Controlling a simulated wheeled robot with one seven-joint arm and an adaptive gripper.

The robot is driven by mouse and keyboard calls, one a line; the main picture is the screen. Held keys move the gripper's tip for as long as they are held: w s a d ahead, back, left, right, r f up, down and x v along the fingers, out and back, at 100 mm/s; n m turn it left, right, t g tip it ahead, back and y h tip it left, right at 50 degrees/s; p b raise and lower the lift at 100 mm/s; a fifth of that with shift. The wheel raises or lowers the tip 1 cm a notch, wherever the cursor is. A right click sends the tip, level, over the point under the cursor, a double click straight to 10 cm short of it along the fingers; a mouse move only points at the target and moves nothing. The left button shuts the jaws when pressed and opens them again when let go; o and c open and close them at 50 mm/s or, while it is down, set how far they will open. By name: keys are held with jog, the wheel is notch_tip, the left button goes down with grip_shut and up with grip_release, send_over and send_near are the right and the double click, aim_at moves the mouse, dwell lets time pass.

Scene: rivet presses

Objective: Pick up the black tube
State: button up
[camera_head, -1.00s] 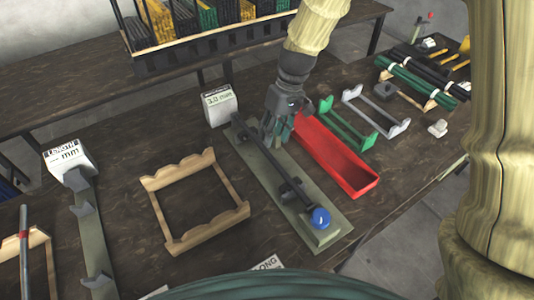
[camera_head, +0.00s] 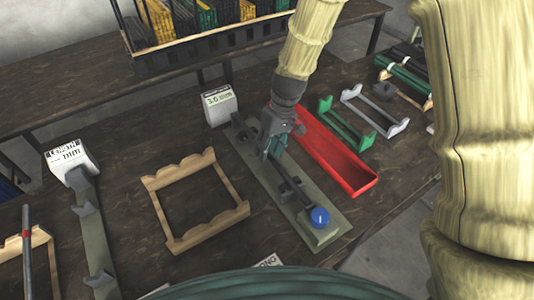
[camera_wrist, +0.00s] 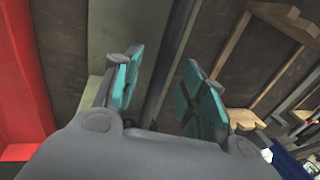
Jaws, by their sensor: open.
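The black tube (camera_head: 251,136) lies on the long grey-green gauge fixture (camera_head: 318,236) on the dark workbench, its lower end near a blue knob (camera_head: 320,217). My gripper (camera_head: 272,152) is over the tube's middle and hides part of it. In the wrist view the two teal-padded fingers of my gripper (camera_wrist: 160,90) are apart. The dark tube (camera_wrist: 172,60) runs between them there. I cannot tell whether either finger touches it.
A red tray (camera_head: 350,165) stands just right of the fixture. Green (camera_head: 345,127) and grey (camera_head: 375,112) racks lie beyond it. A wooden frame (camera_head: 195,200) is to the left. A white display box (camera_head: 219,106) stands at the fixture's far end.

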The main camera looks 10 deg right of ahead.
grip_shut()
jog(key=shift+r, duration=0.15)
